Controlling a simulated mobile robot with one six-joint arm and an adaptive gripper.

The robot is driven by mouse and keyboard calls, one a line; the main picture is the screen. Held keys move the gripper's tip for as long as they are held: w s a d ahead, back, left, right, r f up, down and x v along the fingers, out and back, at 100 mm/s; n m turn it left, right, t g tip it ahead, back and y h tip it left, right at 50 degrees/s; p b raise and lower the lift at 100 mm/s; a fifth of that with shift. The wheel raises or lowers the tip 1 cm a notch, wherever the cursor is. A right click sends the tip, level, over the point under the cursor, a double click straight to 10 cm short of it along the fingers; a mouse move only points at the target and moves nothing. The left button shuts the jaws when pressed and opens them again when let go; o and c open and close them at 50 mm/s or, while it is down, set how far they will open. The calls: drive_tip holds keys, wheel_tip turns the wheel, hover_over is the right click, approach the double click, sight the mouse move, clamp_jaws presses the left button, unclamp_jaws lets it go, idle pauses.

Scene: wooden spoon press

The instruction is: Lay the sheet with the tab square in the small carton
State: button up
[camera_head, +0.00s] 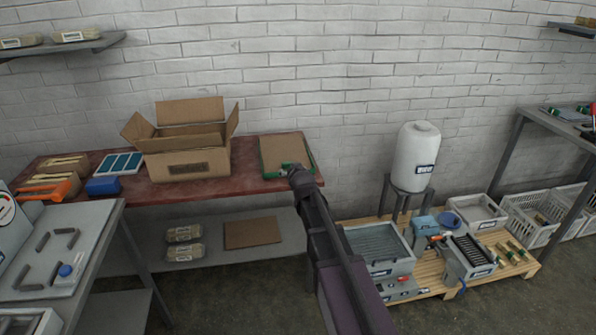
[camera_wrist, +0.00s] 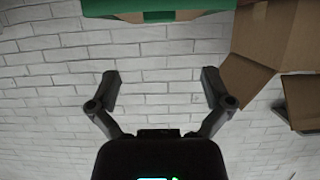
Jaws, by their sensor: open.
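The small carton (camera_head: 188,164) stands open on the red bench, with its flaps up; no sheet can be seen inside from here. A flat brown sheet (camera_head: 284,148) lies in a green-edged holder (camera_head: 311,160) to its right; I cannot make out its tab. My gripper (camera_head: 291,168) is at the holder's front edge and hides part of it. In the wrist view my gripper (camera_wrist: 161,78) is open, with nothing between its fingers. The green holder (camera_wrist: 205,14) is at the top there, apart from the fingertips, and the carton (camera_wrist: 268,35) is at the upper right.
A blue-and-white tray (camera_head: 120,163), a blue box (camera_head: 103,186) and wrapped packs are left of the carton. Another brown sheet (camera_head: 252,233) lies on the lower shelf. A brick wall (camera_head: 300,60) rises behind the bench. A pallet (camera_head: 440,280) with equipment is at the right.

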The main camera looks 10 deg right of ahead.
drive_tip(key=s+f+g, duration=0.3)
drive_tip(key=s+g, duration=0.1)
drive_tip(key=s, duration=0.7)
drive_tip(key=s+d+f+g, duration=0.1)
drive_tip(key=s+f+g, duration=0.3)
drive_tip(key=s, duration=0.7)
drive_tip(key=s+f+g, duration=0.4)
drive_tip(key=s+g, duration=0.1)
drive_tip(key=s, duration=0.6)
drive_tip(key=shift+d+f+g, duration=0.25)
drive_tip(key=shift+d+g, duration=0.05)
drive_tip(key=shift+d, duration=0.1)
drive_tip(key=c, duration=0.8)
